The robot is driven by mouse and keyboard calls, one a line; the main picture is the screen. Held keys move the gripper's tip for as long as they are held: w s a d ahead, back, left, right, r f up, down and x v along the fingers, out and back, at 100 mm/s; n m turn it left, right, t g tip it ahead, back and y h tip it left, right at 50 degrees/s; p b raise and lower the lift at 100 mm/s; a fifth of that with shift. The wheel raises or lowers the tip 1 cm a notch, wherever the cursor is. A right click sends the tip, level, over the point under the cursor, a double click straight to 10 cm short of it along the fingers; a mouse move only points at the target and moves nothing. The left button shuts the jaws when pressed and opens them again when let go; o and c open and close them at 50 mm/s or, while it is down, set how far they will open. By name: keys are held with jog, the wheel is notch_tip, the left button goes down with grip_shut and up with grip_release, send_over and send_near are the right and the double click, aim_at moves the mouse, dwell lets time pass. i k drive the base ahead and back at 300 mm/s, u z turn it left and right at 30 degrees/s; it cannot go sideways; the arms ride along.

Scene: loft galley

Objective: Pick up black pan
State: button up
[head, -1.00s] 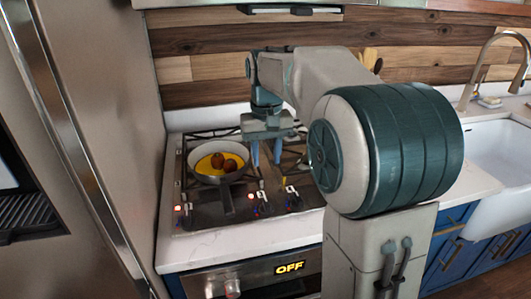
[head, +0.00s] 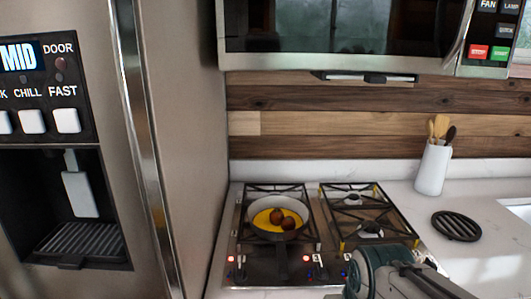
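A round pan (head: 283,201) sits on the left burner of the gas stove, level on the grate. Its inside is pale and its handle (head: 281,262) is dark, pointing toward the front edge of the stove. Something yellow, with brown round pieces on it, lies in the pan. Only a teal and grey part of my arm shows at the bottom right, in front of the stove.
The right burners (head: 352,199) are bare. A black round trivet (head: 456,226) and a white utensil crock (head: 433,168) stand on the right counter. A microwave (head: 340,35) hangs above, and a tall fridge (head: 185,130) borders the stove at left.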

aim_at(258, 211)
jog(key=z, duration=0.7)
jog(key=k, duration=0.6)
jog(key=u, duration=1.25)
jog(key=i, duration=0.5)
